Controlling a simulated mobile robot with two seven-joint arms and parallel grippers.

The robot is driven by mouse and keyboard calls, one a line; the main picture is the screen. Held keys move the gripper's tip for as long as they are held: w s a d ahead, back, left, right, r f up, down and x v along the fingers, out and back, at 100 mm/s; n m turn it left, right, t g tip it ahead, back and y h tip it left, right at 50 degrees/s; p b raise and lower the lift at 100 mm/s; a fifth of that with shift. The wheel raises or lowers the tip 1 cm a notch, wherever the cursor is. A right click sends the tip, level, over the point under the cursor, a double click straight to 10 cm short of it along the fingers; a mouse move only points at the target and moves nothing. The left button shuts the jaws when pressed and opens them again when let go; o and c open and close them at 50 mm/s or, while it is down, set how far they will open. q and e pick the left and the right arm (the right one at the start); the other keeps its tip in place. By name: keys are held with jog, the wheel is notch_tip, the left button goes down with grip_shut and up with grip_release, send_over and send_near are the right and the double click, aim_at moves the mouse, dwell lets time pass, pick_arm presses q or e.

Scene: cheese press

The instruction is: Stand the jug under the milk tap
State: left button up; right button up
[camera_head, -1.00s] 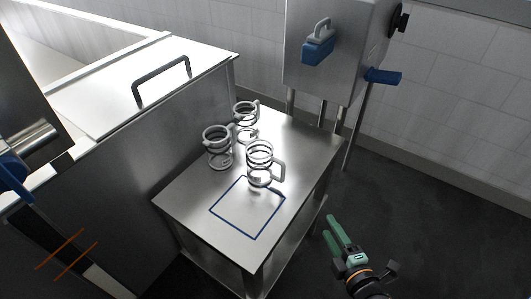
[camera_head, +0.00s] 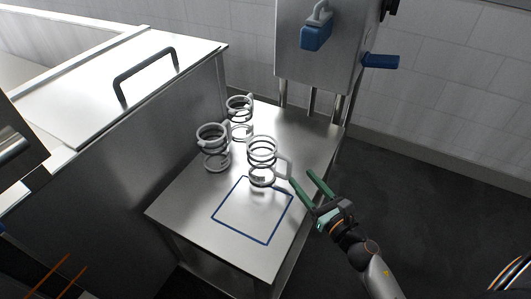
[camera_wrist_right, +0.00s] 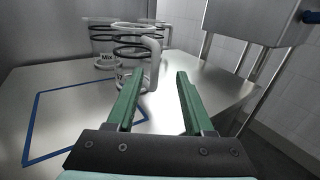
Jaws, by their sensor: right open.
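Three clear jugs with grey rings and handles stand upright on a steel table (camera_head: 183,208). The nearest jug (camera_head: 262,150) stands just behind a blue square outline, its handle to the right; another jug (camera_head: 213,138) is to its left and a third (camera_head: 240,110) is behind. My right gripper (camera_head: 303,178) is open and empty, its fingers close to the nearest jug's handle. In the right wrist view the nearest jug (camera_wrist_right: 132,50) and its handle (camera_wrist_right: 155,60) are beyond the open fingers (camera_wrist_right: 158,76); contact is unclear. I cannot identify the milk tap for certain. My left gripper is not in view.
A steel cabinet (camera_head: 330,65) with a blue block (camera_head: 316,36) and a blue lever (camera_head: 380,61) stands behind the table. A steel vat with a handled lid (camera_head: 120,85) is at left. The blue square (camera_head: 252,210) is empty.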

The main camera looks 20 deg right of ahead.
aim_at(288, 177)
jog(key=shift+w+a+p, duration=0.15)
jog(key=shift+w+a, duration=0.1)
jog(key=shift+w, duration=0.8)
jog(key=shift+w+a+p, duration=0.15)
jog(key=shift+w+a, duration=0.15)
jog(key=shift+w, duration=0.75)
jog(key=shift+w+a+p, duration=0.15)
jog(key=shift+w+a, duration=0.1)
jog(key=shift+w, duration=0.8)
jog(key=shift+c, duration=0.3)
grip_shut()
